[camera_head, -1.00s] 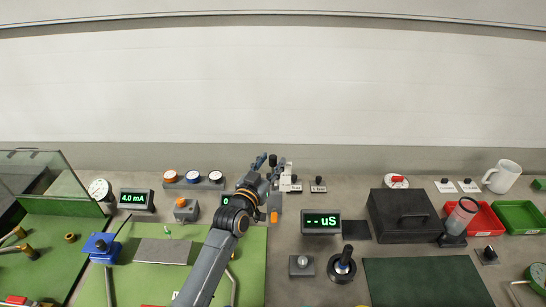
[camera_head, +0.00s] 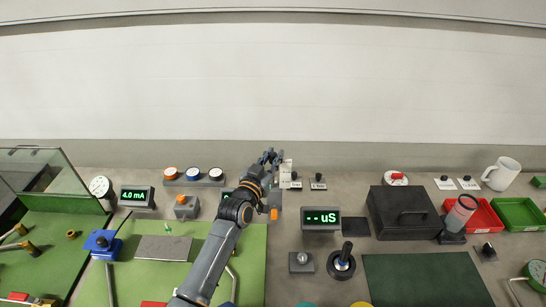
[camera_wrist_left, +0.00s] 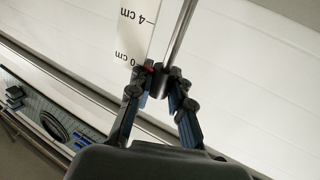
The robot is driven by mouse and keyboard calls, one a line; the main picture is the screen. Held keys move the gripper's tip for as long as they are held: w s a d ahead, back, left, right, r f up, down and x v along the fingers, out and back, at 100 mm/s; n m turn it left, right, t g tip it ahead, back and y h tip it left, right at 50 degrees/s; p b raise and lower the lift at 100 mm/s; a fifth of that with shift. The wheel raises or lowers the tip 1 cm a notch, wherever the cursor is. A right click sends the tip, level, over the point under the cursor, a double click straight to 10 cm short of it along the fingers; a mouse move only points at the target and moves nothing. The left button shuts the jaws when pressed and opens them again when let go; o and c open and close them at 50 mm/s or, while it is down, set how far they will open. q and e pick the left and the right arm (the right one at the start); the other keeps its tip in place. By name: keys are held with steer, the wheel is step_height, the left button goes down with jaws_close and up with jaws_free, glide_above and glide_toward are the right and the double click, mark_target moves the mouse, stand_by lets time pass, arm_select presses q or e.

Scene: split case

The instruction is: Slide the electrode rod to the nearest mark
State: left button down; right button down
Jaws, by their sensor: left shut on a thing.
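In the left wrist view, a shiny metal rod (camera_wrist_left: 179,36) runs up from a dark collar (camera_wrist_left: 158,84). My left gripper (camera_wrist_left: 160,82) is shut on the collar, with a finger on each side. A white scale strip (camera_wrist_left: 135,35) stands beside the rod, with marks "4 cm" and "0 cm". A small red pointer (camera_wrist_left: 149,69) shows at the collar, close to the "0 cm" mark. In the head view my left gripper (camera_head: 272,157) is at the white scale (camera_head: 286,170), and the rod is hard to make out there. My right gripper is out of view.
A small display is partly hidden behind my left arm. A dark case (camera_head: 403,211) stands to the right.

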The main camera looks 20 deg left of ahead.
arm_select(q)
step_height(320, 180, down, 4)
steer(key=b, duration=0.3)
steer(key=shift+f, duration=0.1)
steer(key=c, duration=1.2)
jaws_free()
steer(key=s, duration=0.4)
steer(key=s+a, duration=0.1)
steer(key=s, duration=0.7)
steer(key=shift+a, duration=0.2)
